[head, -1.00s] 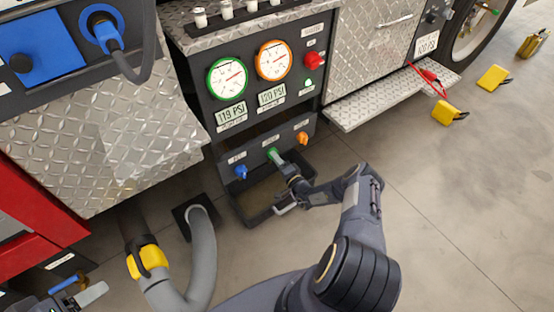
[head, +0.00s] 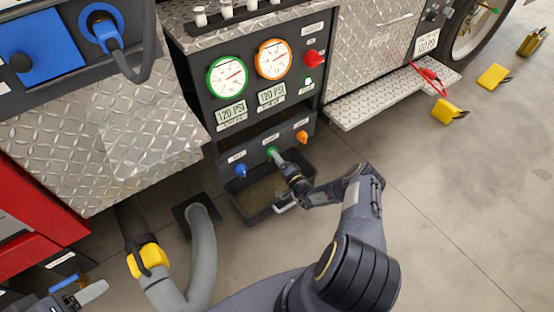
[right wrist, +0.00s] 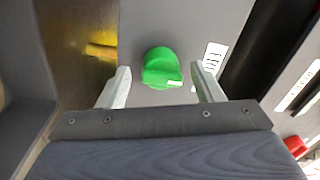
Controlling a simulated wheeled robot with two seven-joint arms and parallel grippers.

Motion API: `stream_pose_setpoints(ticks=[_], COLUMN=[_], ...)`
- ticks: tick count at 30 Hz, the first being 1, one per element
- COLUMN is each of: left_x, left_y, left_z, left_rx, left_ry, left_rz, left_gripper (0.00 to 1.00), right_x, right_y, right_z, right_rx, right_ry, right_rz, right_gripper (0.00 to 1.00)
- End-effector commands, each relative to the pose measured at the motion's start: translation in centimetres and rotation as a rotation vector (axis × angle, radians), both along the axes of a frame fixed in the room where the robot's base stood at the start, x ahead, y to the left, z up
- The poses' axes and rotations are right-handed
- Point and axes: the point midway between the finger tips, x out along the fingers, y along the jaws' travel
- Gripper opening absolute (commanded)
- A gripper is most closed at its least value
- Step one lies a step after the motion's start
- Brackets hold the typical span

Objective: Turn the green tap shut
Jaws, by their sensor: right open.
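The green tap (head: 271,152) sits on the dark lower panel, between a blue tap (head: 241,170) and an orange tap (head: 302,136). In the right wrist view the green tap (right wrist: 161,67) is a round knob with a small white mark on its lower right. My right gripper (head: 277,158) is at the green tap. Its two pale fingers (right wrist: 162,86) are open on either side of the knob, with gaps between them and it. My left gripper (head: 85,291) shows only partly at the bottom left, far from the taps; its opening is unclear.
A dark drip tray (head: 250,215) lies under the taps. A green-rimmed gauge (head: 227,77) and an orange-rimmed gauge (head: 273,60) are above, both labelled 120 PSI. A grey hose (head: 203,250) stands left of the tray.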

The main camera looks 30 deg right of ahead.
Motion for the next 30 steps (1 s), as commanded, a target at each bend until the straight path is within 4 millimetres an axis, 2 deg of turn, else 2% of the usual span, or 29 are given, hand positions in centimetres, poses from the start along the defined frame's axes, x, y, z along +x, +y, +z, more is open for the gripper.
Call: stream_pose_setpoints(ticks=[9, 13, 18, 30], left_x=[0.0, 0.0, 0.0, 0.0], left_y=[0.0, 0.0, 0.0, 0.0], left_z=[1.7, 1.9, 2.0, 1.9], left_rx=[0.0, 0.0, 0.0, 0.0], left_ry=[0.0, 0.0, 0.0, 0.0], left_rz=[0.0, 0.0, 0.0, 0.0], left_gripper=[0.61, 0.61, 0.61, 0.61], right_x=[-5.3, -6.7, -7.3, -7.3], right_y=[-0.4, -0.5, -0.6, -0.6], right_z=[-0.3, -0.4, -0.6, -0.6], right_rx=[0.003, 0.002, 0.0, 0.001], right_ry=[0.005, 0.004, 0.003, 0.003], right_rz=[-0.002, -0.002, 0.0, 0.0], right_gripper=[0.6, 0.6, 0.6, 0.6])
